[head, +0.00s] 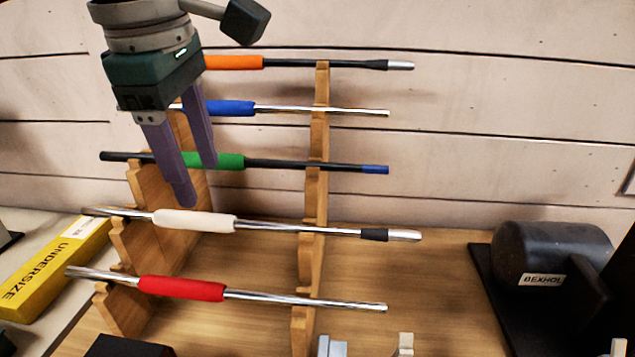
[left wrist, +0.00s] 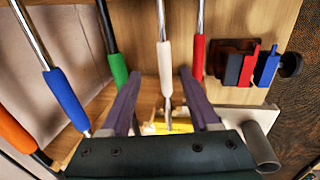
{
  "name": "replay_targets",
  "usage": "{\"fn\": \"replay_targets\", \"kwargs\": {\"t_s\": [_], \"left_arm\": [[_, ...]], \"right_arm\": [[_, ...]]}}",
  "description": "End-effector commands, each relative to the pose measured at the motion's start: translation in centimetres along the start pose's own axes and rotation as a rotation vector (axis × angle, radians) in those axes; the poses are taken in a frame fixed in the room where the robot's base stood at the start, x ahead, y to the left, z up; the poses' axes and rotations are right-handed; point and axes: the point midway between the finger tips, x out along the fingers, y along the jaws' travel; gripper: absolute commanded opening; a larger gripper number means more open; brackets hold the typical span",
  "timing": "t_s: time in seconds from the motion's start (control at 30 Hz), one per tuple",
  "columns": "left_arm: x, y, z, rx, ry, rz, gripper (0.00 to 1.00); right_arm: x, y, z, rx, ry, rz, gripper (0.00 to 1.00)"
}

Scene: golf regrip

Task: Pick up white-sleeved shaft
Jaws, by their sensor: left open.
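The white-sleeved shaft (head: 195,221) is a silver rod with a dark band near its right end. It lies across the wooden rack (head: 315,200), second from the front. My left gripper (head: 200,183) is open and empty, with its purple fingers pointing down above and behind the white sleeve in the head view. In the left wrist view, the white sleeve (left wrist: 164,66) shows between the two fingertips (left wrist: 158,74). I cannot tell the exact gap, but the fingers are not closed on it. My right gripper is not in view.
The red-sleeved shaft (head: 181,288) lies in front; the green-sleeved shaft (head: 215,161), blue (head: 230,108) and orange (head: 235,62) ones lie behind. A yellow box (head: 50,270) is at left, a black machine (head: 550,260) at right. Wood between rack and machine is clear.

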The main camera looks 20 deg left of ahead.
Motion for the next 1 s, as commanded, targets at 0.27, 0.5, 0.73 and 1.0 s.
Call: {"fn": "replay_targets", "kwargs": {"t_s": [0.27,0.5,0.73,1.0], "left_arm": [[2.9,-0.8,-0.3,0.0,0.0,-0.007,0.62],[5.9,-0.9,-0.4,0.001,-0.003,-0.003,0.62],[6.0,-0.8,-0.4,0.001,-0.003,0.0,0.61],[6.0,-0.8,-0.4,0.001,-0.003,0.0,0.3]], "right_arm": [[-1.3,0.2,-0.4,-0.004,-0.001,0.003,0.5],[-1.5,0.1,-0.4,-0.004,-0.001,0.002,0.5],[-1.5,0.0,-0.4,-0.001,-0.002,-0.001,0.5],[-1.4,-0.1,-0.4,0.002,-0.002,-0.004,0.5]]}}
